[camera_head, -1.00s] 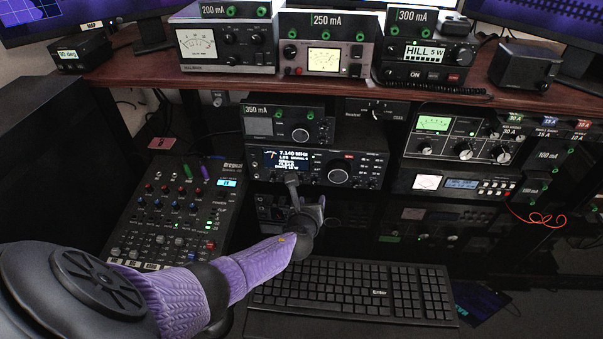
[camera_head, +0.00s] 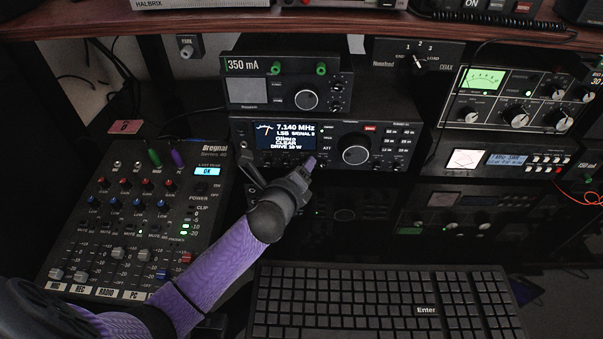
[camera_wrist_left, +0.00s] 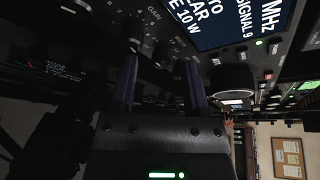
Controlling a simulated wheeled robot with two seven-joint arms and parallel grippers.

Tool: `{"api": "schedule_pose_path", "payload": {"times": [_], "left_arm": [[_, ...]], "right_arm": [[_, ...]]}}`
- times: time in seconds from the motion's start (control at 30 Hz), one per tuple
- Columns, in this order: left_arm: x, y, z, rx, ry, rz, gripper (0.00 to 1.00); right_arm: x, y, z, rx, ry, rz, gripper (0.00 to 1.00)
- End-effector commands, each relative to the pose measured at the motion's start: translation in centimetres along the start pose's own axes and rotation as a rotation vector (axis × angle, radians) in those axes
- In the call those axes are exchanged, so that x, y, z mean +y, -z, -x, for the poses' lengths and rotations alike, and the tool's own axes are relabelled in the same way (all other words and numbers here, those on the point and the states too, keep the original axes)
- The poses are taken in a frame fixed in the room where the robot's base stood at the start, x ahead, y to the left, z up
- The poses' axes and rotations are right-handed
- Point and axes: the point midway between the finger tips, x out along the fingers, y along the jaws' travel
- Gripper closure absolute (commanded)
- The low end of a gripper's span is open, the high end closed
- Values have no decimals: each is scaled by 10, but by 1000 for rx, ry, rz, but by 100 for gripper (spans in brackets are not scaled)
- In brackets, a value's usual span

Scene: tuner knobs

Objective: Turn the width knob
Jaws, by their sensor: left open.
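A black radio transceiver (camera_head: 340,128) with a lit blue display (camera_head: 284,136) stands on the lower shelf. It has a large round dial (camera_head: 355,149) and several small knobs. No label reading "width" is legible, so I cannot tell which knob is the width knob. My left gripper (camera_head: 282,172) is in front of the radio, below its display, and hides part of its lower front. In the left wrist view, the gripper's two purple fingers (camera_wrist_left: 162,70) are apart and point at small knobs near a "GAIN" marking (camera_wrist_left: 153,16). Contact with a knob cannot be told. My right gripper is not in view.
A mixer (camera_head: 135,215) lies at the left and a black keyboard (camera_head: 385,300) below the radio. More radio gear (camera_head: 510,105) stands at the right, under the wooden shelf (camera_head: 330,25).

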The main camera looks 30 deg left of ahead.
Motion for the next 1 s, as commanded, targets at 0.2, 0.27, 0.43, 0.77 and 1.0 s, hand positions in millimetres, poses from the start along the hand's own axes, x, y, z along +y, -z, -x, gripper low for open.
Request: {"api": "schedule_pose_path", "payload": {"times": [0.2,0.27,0.43,0.77,1.0], "left_arm": [[-1,-1,-7,-1,0,-1,40],[-1,-1,-7,-1,0,-1,40],[-1,-1,-6,-1,0,-1,59],[0,-1,-6,-1,0,-1,100],[-7,-5,-4,-1,-38,-92,100]], "right_arm": [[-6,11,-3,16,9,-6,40],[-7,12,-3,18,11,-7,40],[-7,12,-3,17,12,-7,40],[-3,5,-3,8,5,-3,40],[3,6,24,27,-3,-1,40]]}}
